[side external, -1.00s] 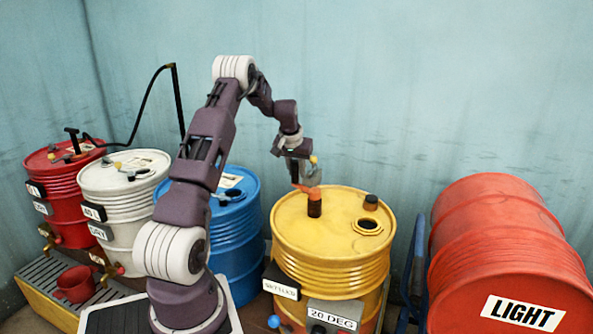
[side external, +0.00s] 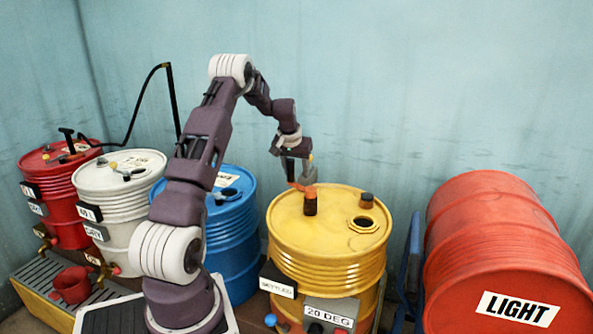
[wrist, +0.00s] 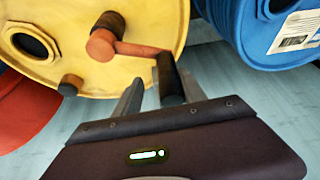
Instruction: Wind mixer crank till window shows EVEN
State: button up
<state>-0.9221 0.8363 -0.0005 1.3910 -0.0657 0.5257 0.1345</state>
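The yellow drum (side external: 325,250) carries the mixer crank, with a dark post (side external: 310,207) and an orange arm (side external: 303,188) on its lid. In the wrist view the orange crank arm (wrist: 138,49) reaches to a dark upright handle (wrist: 170,78). My gripper (wrist: 160,92) has one finger on each side of this handle. A gap shows between the left finger and the handle, so the fingers look open around it. The small white window (side external: 277,287) on the drum's front seems to read SETTLED. A lower plate (side external: 329,315) reads 20 DEG.
An open bung hole (side external: 362,224) and a dark cap (side external: 366,200) are on the yellow lid. A blue drum (side external: 232,240) stands left, then white (side external: 120,190) and red (side external: 65,195) ones. A red drum marked LIGHT (side external: 500,240) lies at right.

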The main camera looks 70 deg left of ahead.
aim_at(288, 160)
jog(key=shift+r, duration=0.1)
jog(key=shift+s+d+r, duration=0.1)
jog(key=shift+s+r, duration=0.4)
jog(key=shift+r, duration=0.75)
jog(key=shift+s+d+r, duration=0.1)
jog(key=shift+s+r, duration=0.45)
jog(key=shift+r, duration=0.65)
jog(key=shift+s+d+r, duration=0.1)
jog(key=shift+s+r, duration=0.4)
jog(key=shift+r, duration=0.75)
jog(key=v, duration=0.7)
